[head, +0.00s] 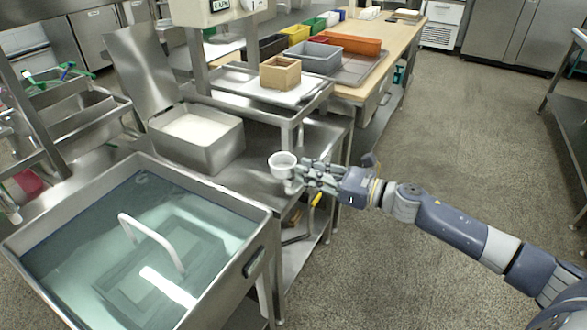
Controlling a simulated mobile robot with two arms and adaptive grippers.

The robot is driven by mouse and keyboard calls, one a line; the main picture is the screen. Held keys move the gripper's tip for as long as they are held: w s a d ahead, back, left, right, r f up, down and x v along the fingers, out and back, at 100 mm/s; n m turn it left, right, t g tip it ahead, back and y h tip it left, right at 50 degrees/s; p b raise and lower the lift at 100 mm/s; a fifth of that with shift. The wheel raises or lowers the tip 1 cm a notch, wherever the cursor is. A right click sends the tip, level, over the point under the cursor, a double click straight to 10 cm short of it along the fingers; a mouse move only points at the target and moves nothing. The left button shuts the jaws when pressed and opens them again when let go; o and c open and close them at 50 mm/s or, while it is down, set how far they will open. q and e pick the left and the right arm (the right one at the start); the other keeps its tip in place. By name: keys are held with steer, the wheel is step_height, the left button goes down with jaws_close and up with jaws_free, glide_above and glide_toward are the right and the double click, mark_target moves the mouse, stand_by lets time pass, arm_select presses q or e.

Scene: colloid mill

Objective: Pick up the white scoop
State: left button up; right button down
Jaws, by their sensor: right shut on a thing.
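The white scoop (282,162) shows in the head view as a small round cup, open side up, near the right edge of the steel counter. My right gripper (298,176) comes in from the right and is shut on it at the scoop's right side. The fingers hide part of the scoop, and its handle is hard to make out. I cannot tell whether the scoop touches the counter or is held above it. My left gripper is not in view.
A steel basin of water (225,192) with a white bar-shaped handle (150,240) fills the lower left. A steel pan with white contents (222,148) stands behind. A wooden box (280,72) sits on a raised steel shelf. Open floor (440,170) lies right.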

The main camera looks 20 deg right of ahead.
steer(key=v, duration=0.7)
steer(key=shift+s, duration=0.25)
